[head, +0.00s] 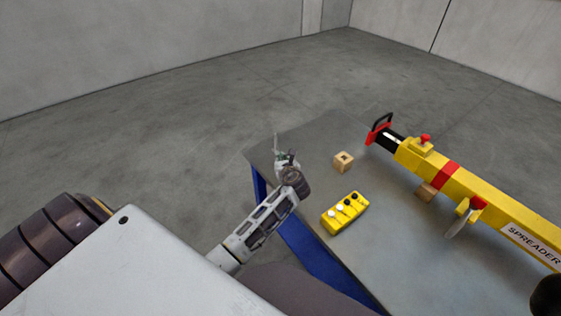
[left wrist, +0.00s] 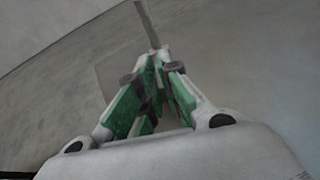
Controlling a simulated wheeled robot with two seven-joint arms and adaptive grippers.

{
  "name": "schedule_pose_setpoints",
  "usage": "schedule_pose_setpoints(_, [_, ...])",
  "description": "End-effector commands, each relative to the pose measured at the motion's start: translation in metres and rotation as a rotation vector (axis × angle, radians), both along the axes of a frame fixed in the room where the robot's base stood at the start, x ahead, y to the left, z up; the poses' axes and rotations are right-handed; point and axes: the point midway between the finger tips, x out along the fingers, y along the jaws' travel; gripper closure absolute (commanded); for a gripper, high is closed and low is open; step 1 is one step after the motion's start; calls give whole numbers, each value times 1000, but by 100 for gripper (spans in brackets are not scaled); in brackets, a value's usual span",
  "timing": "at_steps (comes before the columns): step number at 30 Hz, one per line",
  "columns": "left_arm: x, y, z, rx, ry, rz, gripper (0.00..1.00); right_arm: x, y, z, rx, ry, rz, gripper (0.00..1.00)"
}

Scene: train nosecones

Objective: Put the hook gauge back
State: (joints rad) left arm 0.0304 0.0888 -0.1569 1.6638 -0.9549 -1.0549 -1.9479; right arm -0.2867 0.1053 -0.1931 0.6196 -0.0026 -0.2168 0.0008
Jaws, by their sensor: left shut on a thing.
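My left gripper (head: 285,158) is above the far left part of the table, left of a small wooden block with a dark square opening in its top (head: 343,161). It is shut on a thin grey strip, which looks like the hook gauge (head: 276,143) and sticks up past the fingers. In the left wrist view the green-padded fingers (left wrist: 157,62) close on the grey strip (left wrist: 147,24), which points away from the gripper. The strip's lower end is hidden between the fingers. My right gripper does not show.
A grey table (head: 310,140) with blue sides holds a yellow control box (head: 345,212) with knobs. A long yellow spreader bar (head: 495,205) with red parts lies along the right, on a wooden support (head: 426,192). Bare table lies around the slotted block.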

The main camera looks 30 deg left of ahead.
Motion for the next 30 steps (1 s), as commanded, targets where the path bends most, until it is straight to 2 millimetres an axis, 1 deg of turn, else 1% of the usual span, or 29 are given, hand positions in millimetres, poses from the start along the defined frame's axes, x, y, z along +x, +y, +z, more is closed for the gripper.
schedule_pose_setpoints(3, [0,0,-7,0,-1,0,100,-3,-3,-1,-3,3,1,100])
schedule_pose_setpoints(10, [0,0,-7,0,-1,0,100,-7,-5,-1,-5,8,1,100])
schedule_pose_setpoints(16, [0,0,-9,1,-1,0,100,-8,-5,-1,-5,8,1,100])
schedule_pose_setpoints(17, [0,0,-9,1,-1,0,90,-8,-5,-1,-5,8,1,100])
schedule_pose_setpoints(21, [0,0,-9,1,-1,0,72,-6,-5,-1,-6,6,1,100])
schedule_pose_setpoints(30, [0,0,-9,0,-1,0,72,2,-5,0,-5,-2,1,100])
